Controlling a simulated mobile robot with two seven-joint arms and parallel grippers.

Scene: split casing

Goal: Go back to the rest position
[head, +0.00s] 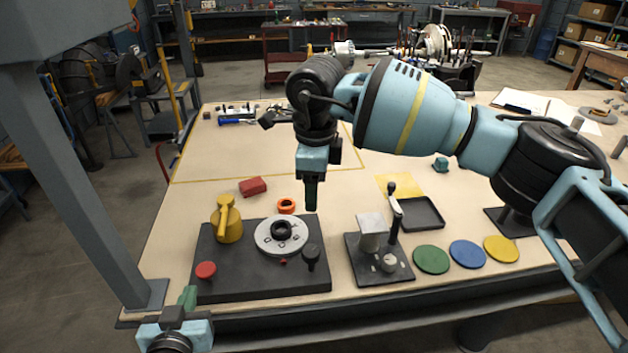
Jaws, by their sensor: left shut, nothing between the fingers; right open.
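My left gripper (188,296) is low at the left, in front of the table's near edge. Its green fingers point up, shut with nothing between them. My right gripper (311,196) hangs from the arm that comes in from the right. Its fingers point down above the table, just behind a dark base plate (222,286), and look edge-on; it is open and empty. The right arm covers part of the table's back right.
The dark plate carries a yellow handle part (228,222), a grey disc (262,237), a red button (205,270) and a black knob (311,254). A red block (253,186) and orange ring (286,206) lie behind. A lever fixture (372,272) and black tray (435,218) stand right.

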